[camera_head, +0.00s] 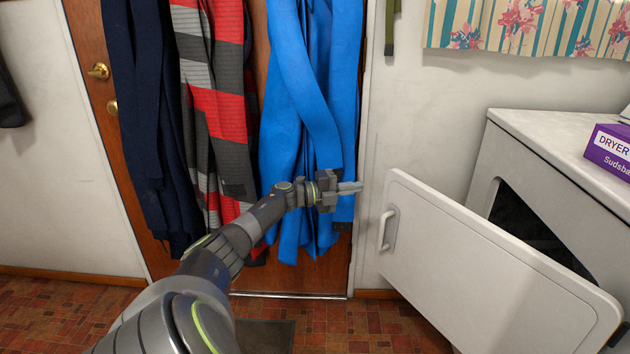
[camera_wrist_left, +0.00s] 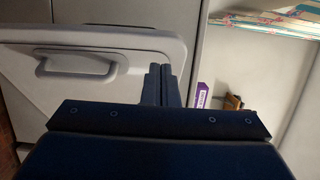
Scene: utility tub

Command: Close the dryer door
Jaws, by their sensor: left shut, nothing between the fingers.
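The dryer door (camera_head: 470,265) is a white panel that stands open, swung out from the dryer (camera_head: 560,165) at the right. Its handle (camera_head: 386,230) is at the panel's left edge. Part of the dark opening (camera_head: 530,228) shows behind the door. My left gripper (camera_head: 350,187) is shut and empty, to the left of the door's upper left corner. I cannot tell whether it touches the door. In the left wrist view the fingers (camera_wrist_left: 161,84) are together beside the end of the door (camera_wrist_left: 105,38), with the handle (camera_wrist_left: 75,66) to their left. My right gripper is not in view.
A purple dryer-sheet box (camera_head: 608,150) sits on the dryer top. Blue (camera_head: 305,110), striped (camera_head: 212,100) and dark (camera_head: 150,110) cloths hang on the brown door (camera_head: 88,40) behind my left arm. A dark mat (camera_head: 265,336) lies on the tiled floor. A patterned curtain (camera_head: 530,25) hangs above.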

